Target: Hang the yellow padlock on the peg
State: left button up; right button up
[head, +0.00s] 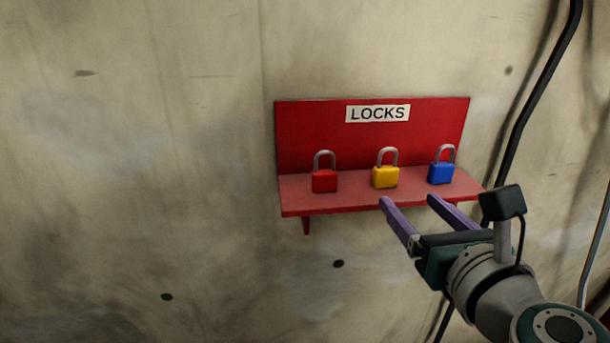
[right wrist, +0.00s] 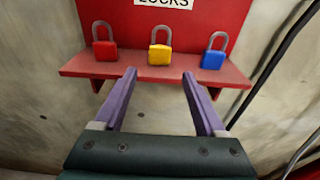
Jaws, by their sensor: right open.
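The yellow padlock (head: 385,177) stands upright on a red shelf (head: 350,200), between a red padlock and a blue padlock. Its grey shackle points up. It also shows in the right wrist view (right wrist: 160,55), beyond and between my fingertips. My right gripper (head: 408,201) is open and empty, with its purple fingers pointing at the shelf from the front, a little below the yellow padlock and apart from it. In the right wrist view my right gripper (right wrist: 160,75) has a wide gap between its fingers. My left gripper is not in view. No peg shows.
A red padlock (head: 324,181) stands left of the yellow one and a blue padlock (head: 441,173) right of it, with gaps between. A red back panel with a LOCKS label (head: 378,113) rises behind. A black cable (head: 515,135) runs down the wall at the right.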

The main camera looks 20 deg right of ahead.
aim_at(388, 170)
jog(key=b+x, duration=0.1)
jog(key=x, duration=0.6)
jog(key=shift+w+b, duration=0.1)
jog(key=shift+b, duration=0.2)
jog(key=shift+b+x, duration=0.3)
jog(key=shift+x, duration=0.65)
jog(key=c, duration=1.1)
jog(key=shift+r+p, duration=0.7)
jog(key=shift+r, duration=0.05)
jog(key=shift+f+v, duration=0.25)
jog(key=shift+v, duration=1.75)
jog(key=shift+f+v, duration=0.2)
jog(key=shift+v, duration=1.8)
jog(key=shift+f+v, duration=0.25)
jog(key=shift+v, duration=1.75)
